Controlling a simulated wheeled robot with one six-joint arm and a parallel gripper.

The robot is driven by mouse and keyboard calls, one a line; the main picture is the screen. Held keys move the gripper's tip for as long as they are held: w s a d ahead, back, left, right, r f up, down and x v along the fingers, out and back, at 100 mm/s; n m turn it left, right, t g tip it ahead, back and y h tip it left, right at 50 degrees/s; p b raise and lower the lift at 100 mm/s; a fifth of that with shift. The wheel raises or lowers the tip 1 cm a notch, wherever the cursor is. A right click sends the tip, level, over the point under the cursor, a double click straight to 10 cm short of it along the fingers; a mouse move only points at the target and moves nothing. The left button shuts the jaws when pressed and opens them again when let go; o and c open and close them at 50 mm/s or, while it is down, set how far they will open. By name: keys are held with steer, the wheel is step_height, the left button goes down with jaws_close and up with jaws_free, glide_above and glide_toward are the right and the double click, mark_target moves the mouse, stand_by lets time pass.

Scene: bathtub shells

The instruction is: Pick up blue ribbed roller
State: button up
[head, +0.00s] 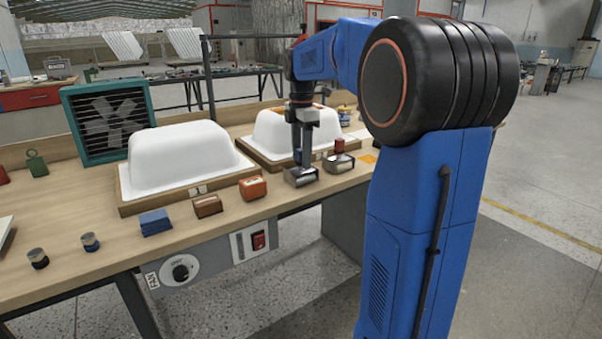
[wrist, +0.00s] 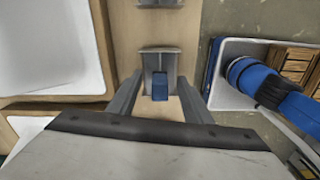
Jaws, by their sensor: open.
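My gripper (head: 301,160) points down over the bench's front edge, in front of the right-hand white tub shell.
A similar metal piece with a red knob (head: 339,159) stands close to the right. An orange-red block (head: 253,188), a brown block (head: 207,206) and a blue stack (head: 155,222) line the front edge to the left. White tub shells (head: 183,153) stand behind.

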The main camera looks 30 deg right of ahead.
steer(key=shift+f, duration=0.25)
jaws_close()
steer(key=shift+r, duration=0.15)
step_height(320, 180, up, 10)
steer(key=shift+f, duration=0.1)
stand_by(0.4)
